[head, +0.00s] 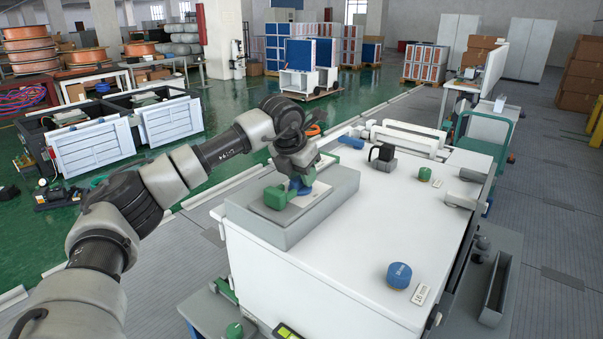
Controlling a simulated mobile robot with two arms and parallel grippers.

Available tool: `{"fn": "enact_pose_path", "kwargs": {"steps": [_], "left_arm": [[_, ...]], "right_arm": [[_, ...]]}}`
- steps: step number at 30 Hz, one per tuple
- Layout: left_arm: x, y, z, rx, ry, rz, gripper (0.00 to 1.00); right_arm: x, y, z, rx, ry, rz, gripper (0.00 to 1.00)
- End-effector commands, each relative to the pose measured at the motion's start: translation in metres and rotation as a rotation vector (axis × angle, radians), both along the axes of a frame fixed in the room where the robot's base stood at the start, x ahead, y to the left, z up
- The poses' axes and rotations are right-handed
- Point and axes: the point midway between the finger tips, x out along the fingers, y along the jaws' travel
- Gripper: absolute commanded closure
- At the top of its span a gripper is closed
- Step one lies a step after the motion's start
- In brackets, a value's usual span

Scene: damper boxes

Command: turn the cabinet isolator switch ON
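I cannot make out for certain which thing is the cabinet isolator switch. A small block with a black top and grey base (382,157) stands on the white worktop (350,235), but I cannot tell whether it is a switch. My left arm comes in from the left, and my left gripper (301,184) points down over the grey tray (290,238) at the worktop's left. A blue part (296,187) and a green block (276,198) are at the gripper. Its fingertips are not clear, so I cannot tell whether it holds anything. My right gripper is not in view.
A blue round tin (399,275) and a white label (421,294) lie at the worktop's near right. A green tin (424,174) and a white cylinder (460,201) are farther back. The worktop's middle is clear. White louvred units (95,148) stand at the left.

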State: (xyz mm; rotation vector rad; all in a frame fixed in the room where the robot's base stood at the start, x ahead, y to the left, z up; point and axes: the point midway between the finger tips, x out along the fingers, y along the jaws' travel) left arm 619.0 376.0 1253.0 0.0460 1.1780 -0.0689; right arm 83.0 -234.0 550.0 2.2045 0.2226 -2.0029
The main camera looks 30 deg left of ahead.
Motion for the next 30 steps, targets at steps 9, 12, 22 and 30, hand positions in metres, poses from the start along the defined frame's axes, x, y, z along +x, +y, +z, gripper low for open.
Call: {"fn": "enact_pose_path", "kwargs": {"steps": [9,12,22,30], "left_arm": [[-0.0001,-0.0001,0.0006,0.0,-0.001,-0.001,1.0],[0.0,-0.0001,0.0008,0.0,-0.001,-0.008,1.0],[0.0004,-0.0005,0.0011,-0.001,-0.001,-0.138,1.0],[0.0002,-0.0017,0.0021,-0.003,-0.002,-0.372,1.0]], "right_arm": [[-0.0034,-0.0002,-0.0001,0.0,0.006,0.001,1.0],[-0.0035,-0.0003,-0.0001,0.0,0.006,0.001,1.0],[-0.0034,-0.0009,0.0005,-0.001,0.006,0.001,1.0],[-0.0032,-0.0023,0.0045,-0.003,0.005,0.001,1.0]]}}
